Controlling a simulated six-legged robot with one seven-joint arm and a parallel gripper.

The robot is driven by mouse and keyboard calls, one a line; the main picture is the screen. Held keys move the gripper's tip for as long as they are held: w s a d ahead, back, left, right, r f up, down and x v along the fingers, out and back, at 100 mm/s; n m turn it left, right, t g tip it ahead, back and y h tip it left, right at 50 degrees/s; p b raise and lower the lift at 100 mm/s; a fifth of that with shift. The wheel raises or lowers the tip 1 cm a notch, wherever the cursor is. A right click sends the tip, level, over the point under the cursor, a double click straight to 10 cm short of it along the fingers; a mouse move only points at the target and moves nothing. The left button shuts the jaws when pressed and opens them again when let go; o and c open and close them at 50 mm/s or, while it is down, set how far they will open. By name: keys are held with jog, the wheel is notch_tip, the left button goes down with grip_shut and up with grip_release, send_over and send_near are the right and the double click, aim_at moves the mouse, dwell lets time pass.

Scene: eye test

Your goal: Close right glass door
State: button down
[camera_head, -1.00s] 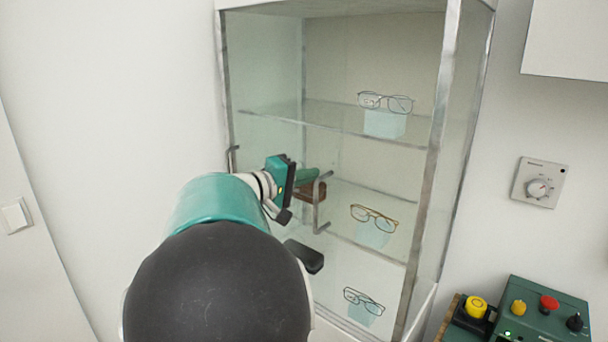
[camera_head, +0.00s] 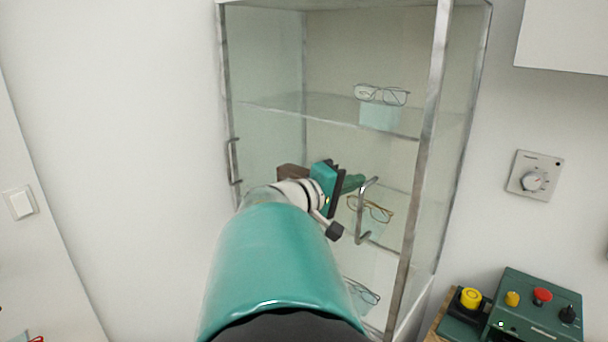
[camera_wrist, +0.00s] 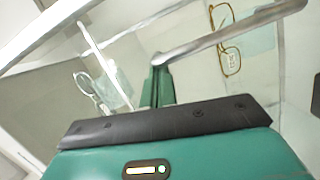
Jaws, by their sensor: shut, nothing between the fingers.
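A glass cabinet with metal frame posts (camera_head: 428,130) stands in the middle. The right door's handle (camera_head: 361,222) is a grey metal bar at middle-shelf height; it also crosses the upper wrist view (camera_wrist: 235,33). A second handle (camera_head: 234,162) is at the cabinet's left edge. My gripper (camera_head: 353,184) is just left of the right handle's upper part, its green fingers (camera_wrist: 157,85) together and empty. The fingertips are at the bar, seemingly touching it, not around it. The door's glass edges are hard to make out.
Glasses stand on the upper (camera_head: 382,95), middle (camera_head: 370,208) and lower (camera_head: 361,291) shelves. A brown block (camera_head: 291,174) shows behind my gripper. A green control box (camera_head: 535,310) is at lower right.

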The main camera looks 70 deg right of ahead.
aim_at(384, 193)
jog(key=s+a, duration=0.1)
jog(key=s, duration=0.3)
jog(key=s+a, duration=0.1)
jog(key=s, duration=0.1)
jog(key=shift+a, duration=0.3)
jog(key=shift+s, duration=0.2)
